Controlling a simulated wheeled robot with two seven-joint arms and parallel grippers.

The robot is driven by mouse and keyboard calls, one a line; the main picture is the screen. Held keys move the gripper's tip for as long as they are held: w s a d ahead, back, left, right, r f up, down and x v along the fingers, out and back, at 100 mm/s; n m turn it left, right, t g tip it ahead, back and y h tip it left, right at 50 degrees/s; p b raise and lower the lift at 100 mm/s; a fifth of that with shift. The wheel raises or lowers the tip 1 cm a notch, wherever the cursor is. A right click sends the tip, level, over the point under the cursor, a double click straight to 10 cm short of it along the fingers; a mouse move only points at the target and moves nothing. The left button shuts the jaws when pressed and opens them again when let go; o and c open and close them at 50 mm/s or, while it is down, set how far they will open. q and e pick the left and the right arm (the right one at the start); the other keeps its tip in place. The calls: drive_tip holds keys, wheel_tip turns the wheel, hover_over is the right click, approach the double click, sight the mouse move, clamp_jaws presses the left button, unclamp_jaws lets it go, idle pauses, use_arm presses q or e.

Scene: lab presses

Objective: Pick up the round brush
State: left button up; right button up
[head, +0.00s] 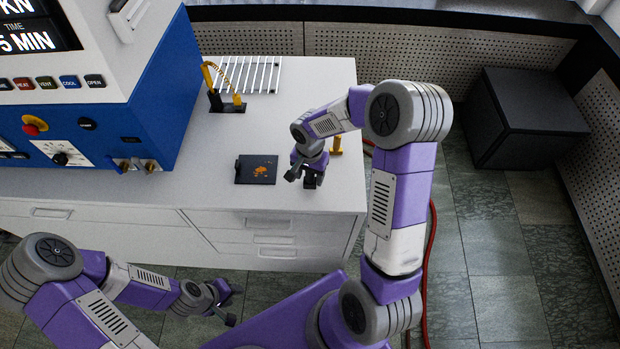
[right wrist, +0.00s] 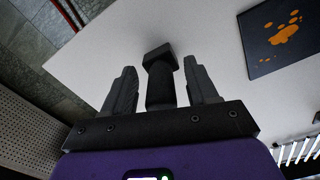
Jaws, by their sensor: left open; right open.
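A black post with a wider block-shaped end (right wrist: 160,80), which looks like the round brush, shows between the fingers of my right gripper (right wrist: 159,66) in the right wrist view. The fingers are open, with gaps on both sides of it. In the head view my right gripper (head: 303,176) is low over the front right of the white bench, and its wrist partly hides what is there. My left gripper (head: 232,305) is open and empty, in front of the bench and below its top.
A dark plate with orange spots (head: 262,169) lies left of my right gripper. A yellow piece (head: 336,146) stands just behind it. A yellow-handled stand (head: 226,88) and a white rack (head: 262,74) are further back. The blue press (head: 160,100) fills the bench's left.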

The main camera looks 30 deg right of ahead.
drive_tip(key=shift+c, duration=0.5)
clamp_jaws()
drive_tip(key=shift+r, duration=0.1)
